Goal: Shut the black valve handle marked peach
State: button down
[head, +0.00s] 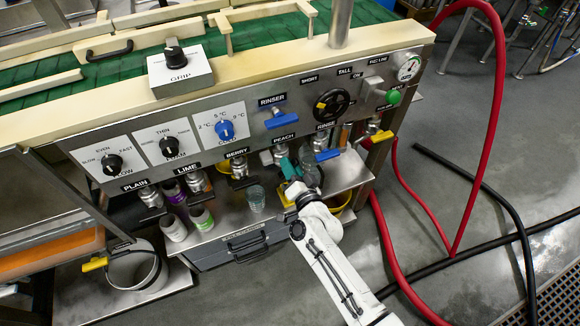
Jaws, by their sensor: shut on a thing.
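The peach label (284,136) is on the steel front panel, and its metal valve (279,154) sticks out just below. Its black handle is hidden behind my gripper, so I cannot tell its angle. My gripper (288,170) is at the end of the white arm, right below this valve, with teal and yellow parts at its end. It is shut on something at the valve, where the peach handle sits.
The berry valve (240,169) is to the left, with a clear cup (257,198) below it. Blue-handled rinse valve (326,155) is close on the right. Several cans stand on the steel shelf (225,222). Red hose (377,235) and black hoses cross the floor at right.

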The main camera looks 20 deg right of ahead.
jog(key=c, duration=1.1)
grip_release()
jog(key=shift+c, duration=0.2)
jog(key=s, duration=1)
jog(key=shift+s, duration=0.4)
